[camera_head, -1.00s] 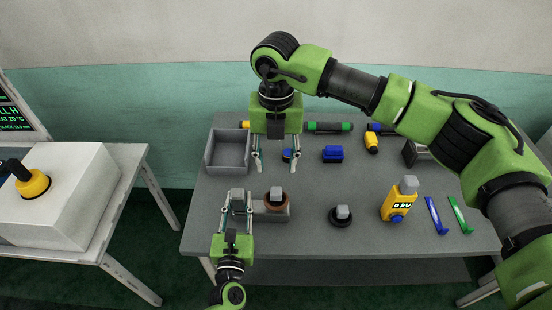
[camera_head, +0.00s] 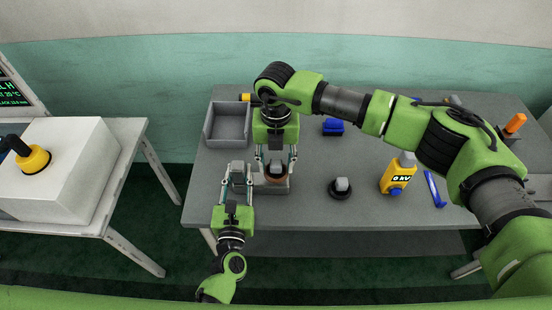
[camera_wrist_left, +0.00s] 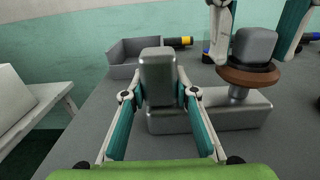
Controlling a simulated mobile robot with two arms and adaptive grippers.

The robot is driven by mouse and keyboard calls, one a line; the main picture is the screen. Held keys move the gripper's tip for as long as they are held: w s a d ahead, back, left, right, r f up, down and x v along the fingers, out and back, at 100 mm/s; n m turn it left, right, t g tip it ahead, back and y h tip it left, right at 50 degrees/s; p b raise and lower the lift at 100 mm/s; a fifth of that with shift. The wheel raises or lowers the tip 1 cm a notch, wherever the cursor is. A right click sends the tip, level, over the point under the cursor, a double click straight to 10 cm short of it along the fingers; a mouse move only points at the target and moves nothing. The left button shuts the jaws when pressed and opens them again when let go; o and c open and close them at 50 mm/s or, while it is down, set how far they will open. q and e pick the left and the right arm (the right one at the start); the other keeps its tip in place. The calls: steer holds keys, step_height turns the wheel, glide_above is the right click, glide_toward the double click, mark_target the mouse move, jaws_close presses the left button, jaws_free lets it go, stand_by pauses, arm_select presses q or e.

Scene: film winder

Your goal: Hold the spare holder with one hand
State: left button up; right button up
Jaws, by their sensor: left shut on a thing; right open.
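The grey holder (camera_head: 258,189) stands near the table's front left, with an upright grey block at its left end. It also shows in the left wrist view (camera_wrist_left: 222,118). My left gripper (camera_head: 238,173) is shut on this upright block, one finger on each side (camera_wrist_left: 158,92). A brown disc-like spool with a grey cap (camera_wrist_left: 250,62) sits on a short post at the holder's right end. My right gripper (camera_head: 276,166) is open, pointing down, with its fingers on either side of the capped spool. I cannot tell whether they touch it.
A grey open bin (camera_head: 228,124) stands behind on the left. A dark round piece with a grey cap (camera_head: 340,187), a yellow meter (camera_head: 397,176) and a blue tool (camera_head: 434,189) lie to the right. A blue block (camera_head: 333,127) is further back. A white box (camera_head: 70,160) stands on the side table.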

mark_target(276, 162)
jaws_close()
steer(key=c, duration=1.1)
jaws_free()
steer(key=shift+r, duration=0.45)
jaws_close()
steer(key=shift+r, duration=1.05)
steer(key=shift+r, duration=0.1)
steer(key=shift+r, duration=0.9)
arm_select(q)
steer(key=o, duration=1.2)
